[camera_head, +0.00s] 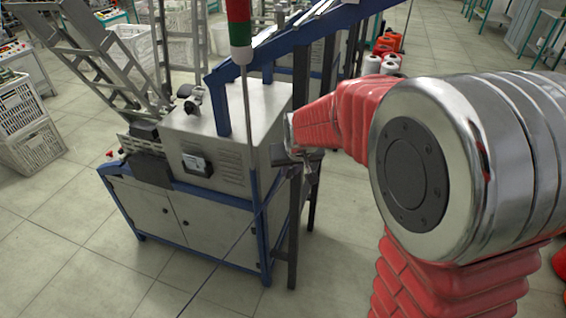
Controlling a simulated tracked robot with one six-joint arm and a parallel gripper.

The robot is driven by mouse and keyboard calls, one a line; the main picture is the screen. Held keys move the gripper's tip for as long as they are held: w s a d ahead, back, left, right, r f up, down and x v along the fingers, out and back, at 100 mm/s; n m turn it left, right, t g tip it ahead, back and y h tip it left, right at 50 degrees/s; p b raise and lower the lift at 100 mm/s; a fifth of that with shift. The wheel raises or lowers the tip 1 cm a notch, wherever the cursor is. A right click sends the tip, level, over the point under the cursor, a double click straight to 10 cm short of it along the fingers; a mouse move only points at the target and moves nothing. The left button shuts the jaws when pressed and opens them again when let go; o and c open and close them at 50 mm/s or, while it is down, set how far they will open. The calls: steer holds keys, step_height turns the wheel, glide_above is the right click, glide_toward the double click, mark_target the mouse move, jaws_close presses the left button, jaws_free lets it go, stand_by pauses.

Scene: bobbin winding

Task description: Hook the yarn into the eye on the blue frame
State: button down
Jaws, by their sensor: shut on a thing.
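My gripper (312,168) is a small dark shape at the end of my red-sleeved arm, just right of the grey machine cabinet. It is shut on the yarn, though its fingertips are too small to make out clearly. The yarn (228,250) shows as a thin dark blue line running from near the gripper down and left across the cabinet front to the floor. The blue frame (256,225) has a post at the cabinet's front corner and a sloping beam (285,45) above. I cannot make out the eye on it.
A thin pole with a red, white and green signal lamp (239,30) rises beside the cabinet (215,130). Dark legs (293,235) stand below my gripper. White crates (30,140) and a lattice conveyor are at left. Yarn cones (372,64) stand behind.

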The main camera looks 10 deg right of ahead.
steer(key=shift+a, duration=0.1)
step_height(320, 180, down, 6)
steer(key=s, duration=0.1)
steer(key=shift+s+d+f, duration=0.15)
steer(key=shift+d, duration=0.2)
